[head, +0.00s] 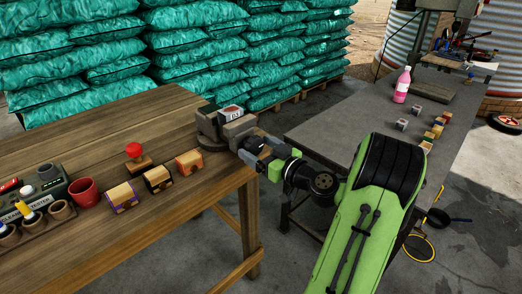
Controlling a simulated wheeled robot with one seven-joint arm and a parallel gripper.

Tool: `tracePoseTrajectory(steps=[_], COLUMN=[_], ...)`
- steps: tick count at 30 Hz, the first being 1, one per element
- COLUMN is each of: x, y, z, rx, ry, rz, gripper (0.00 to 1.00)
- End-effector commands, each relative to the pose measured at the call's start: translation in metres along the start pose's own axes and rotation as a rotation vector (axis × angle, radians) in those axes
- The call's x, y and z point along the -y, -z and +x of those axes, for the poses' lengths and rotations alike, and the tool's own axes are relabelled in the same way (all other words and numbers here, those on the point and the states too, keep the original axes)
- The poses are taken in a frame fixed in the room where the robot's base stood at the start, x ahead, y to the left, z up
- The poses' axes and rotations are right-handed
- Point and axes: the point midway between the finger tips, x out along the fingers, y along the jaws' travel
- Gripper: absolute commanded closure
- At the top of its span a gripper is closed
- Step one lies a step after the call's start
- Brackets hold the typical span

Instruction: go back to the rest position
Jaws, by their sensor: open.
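My gripper (246,152) is open at the right end of the wooden table, right in front of a grey vise (208,123). A small block (231,113) with a red mark and dark print on its faces sits at the vise's jaws. My green arm reaches in from the lower right. Nothing shows between the gripper's fingers, though the space between them is partly hidden. Whether the gripper touches the vise I cannot tell.
A grey table (340,130) at right bears a pink bottle (402,85) and several small blocks. Green sacks (180,43) are stacked behind.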

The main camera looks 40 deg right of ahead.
Motion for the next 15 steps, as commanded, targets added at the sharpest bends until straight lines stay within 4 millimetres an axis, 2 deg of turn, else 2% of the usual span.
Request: tracePoseTrajectory(steps=[1,2,12,15], x=[0.0000,0.0000,0.0000,0.0000], y=[0.0000,0.0000,-0.0001,-0.0002], z=[0.0000,0.0000,-0.0001,-0.0001], rx=[0.000,0.000,0.000,0.000], ry=[0.000,0.000,0.000,0.000], rz=[0.001,0.001,0.004,0.004], gripper=[0.18,0.23,0.75,0.78])
